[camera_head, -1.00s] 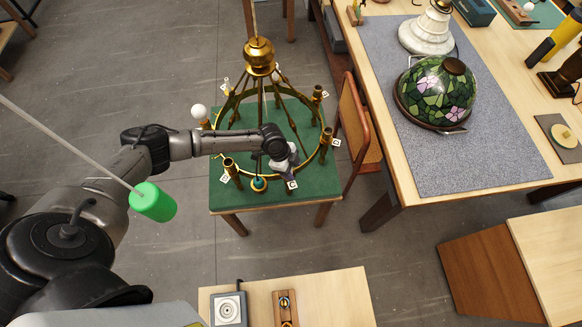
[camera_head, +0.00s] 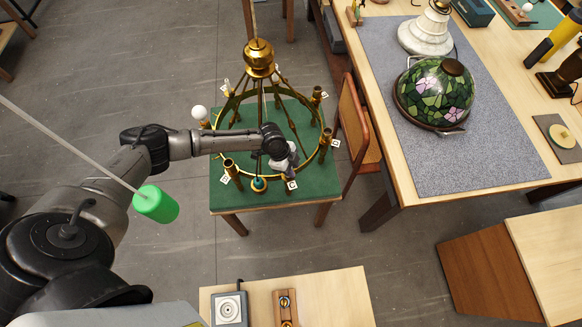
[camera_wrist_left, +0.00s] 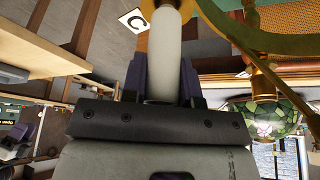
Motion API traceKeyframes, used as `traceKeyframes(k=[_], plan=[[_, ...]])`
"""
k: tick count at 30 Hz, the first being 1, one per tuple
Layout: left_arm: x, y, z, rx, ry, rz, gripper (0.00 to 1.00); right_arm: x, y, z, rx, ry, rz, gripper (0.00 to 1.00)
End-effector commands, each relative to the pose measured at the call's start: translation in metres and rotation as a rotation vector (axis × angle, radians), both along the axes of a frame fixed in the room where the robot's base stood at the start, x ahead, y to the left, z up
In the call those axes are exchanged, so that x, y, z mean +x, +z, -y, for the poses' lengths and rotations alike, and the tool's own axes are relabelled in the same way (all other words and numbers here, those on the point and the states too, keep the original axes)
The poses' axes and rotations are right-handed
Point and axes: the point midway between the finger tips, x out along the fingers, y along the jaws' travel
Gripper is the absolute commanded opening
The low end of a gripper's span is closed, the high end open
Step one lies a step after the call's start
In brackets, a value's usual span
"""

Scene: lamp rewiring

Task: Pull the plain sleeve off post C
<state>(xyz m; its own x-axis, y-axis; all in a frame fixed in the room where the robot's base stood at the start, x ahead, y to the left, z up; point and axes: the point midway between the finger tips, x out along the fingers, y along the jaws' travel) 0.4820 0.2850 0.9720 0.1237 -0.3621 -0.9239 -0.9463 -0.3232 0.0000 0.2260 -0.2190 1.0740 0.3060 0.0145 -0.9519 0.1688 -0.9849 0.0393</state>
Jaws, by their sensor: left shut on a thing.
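The plain sleeve (camera_wrist_left: 163,50) is a smooth cream-white tube in the left wrist view. My left gripper (camera_wrist_left: 162,80) is shut on it, with one dark finger on each side. The sleeve's upper end in that view meets a brass part by the white C tag (camera_wrist_left: 134,20); I cannot tell how far it sits on the post. In the head view my left gripper (camera_head: 286,164) is at the front right of the brass chandelier ring, just above the C tag (camera_head: 291,184). There my wrist hides post C and the sleeve. My right gripper is out of view.
The chandelier (camera_head: 259,72) stands over a green-topped table (camera_head: 262,195), with other tagged brass posts around its ring. A white bulb (camera_head: 199,112) is at its left. A chair (camera_head: 357,125) and a workbench with a stained-glass shade (camera_head: 436,92) are at the right.

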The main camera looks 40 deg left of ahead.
Motion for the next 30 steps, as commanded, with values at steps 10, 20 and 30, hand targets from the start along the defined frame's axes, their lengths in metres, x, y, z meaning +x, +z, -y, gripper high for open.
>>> traceKeyframes(k=[10, 20, 30], plan=[[0.000, 0.013, 0.000, 0.000, 0.000, 0.000, 0.06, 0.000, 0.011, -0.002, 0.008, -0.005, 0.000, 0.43], [0.000, 0.037, 0.000, -0.001, 0.000, 0.000, 0.06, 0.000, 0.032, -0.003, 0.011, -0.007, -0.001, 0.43], [0.000, 0.070, 0.000, 0.000, 0.000, 0.000, 0.06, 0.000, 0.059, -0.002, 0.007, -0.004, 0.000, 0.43]])
